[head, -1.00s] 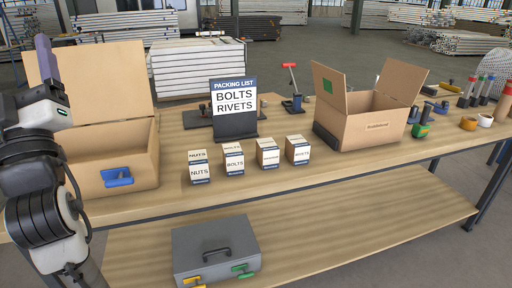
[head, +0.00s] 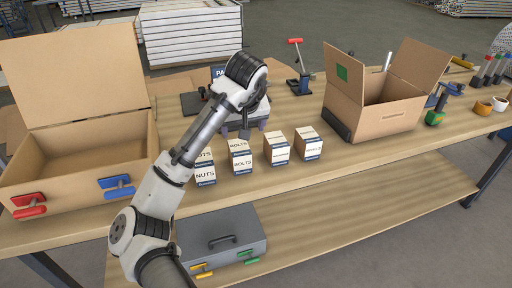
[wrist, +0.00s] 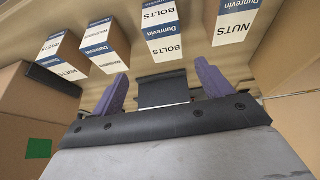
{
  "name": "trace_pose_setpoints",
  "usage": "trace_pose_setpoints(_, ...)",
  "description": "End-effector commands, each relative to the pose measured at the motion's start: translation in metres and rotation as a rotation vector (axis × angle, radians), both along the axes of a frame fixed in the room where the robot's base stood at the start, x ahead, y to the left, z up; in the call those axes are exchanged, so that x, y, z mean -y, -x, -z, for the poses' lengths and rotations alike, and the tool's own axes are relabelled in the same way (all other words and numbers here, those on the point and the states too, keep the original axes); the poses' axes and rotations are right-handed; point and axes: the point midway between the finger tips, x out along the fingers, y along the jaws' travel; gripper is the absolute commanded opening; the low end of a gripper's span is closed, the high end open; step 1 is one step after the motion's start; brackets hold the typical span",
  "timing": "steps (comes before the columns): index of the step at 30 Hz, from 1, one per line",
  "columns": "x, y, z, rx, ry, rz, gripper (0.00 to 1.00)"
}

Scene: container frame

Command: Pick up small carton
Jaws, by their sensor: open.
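Several small white-and-brown cartons stand in a row on the workbench. In the head view they are the NUTS carton (head: 205,175), the BOLTS carton (head: 241,163), a third carton (head: 280,155) and a fourth carton (head: 312,148) with labels too small to read. My gripper (wrist: 162,88) is open and empty, its purple fingers spread. In the head view my gripper (head: 252,130) hangs just behind and above the BOLTS carton. In the wrist view the BOLTS carton (wrist: 163,28) lies ahead between the fingers, apart from them. The packing list sign (head: 218,72) is mostly hidden behind my arm.
An open cardboard box (head: 375,125) stands right of the cartons. A larger open box (head: 75,165) with red and blue handles stands left. A grey case (head: 222,240) sits on the lower shelf. Bare bench top (head: 265,182) lies in front of the cartons.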

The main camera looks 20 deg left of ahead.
Motion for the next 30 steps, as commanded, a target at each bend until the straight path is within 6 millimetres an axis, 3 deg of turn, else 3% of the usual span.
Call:
trace_pose_setpoints(5, -0.007, 0.006, 0.013, -0.064, -0.012, -0.029, 0.78)
trace_pose_setpoints(15, -0.020, -0.013, 0.067, -0.062, -0.013, -0.030, 0.78)
trace_pose_setpoints(25, -0.026, -0.022, 0.092, -0.060, -0.014, -0.027, 0.78)
trace_pose_setpoints(30, -0.032, -0.028, 0.114, -0.060, -0.014, -0.027, 0.78)
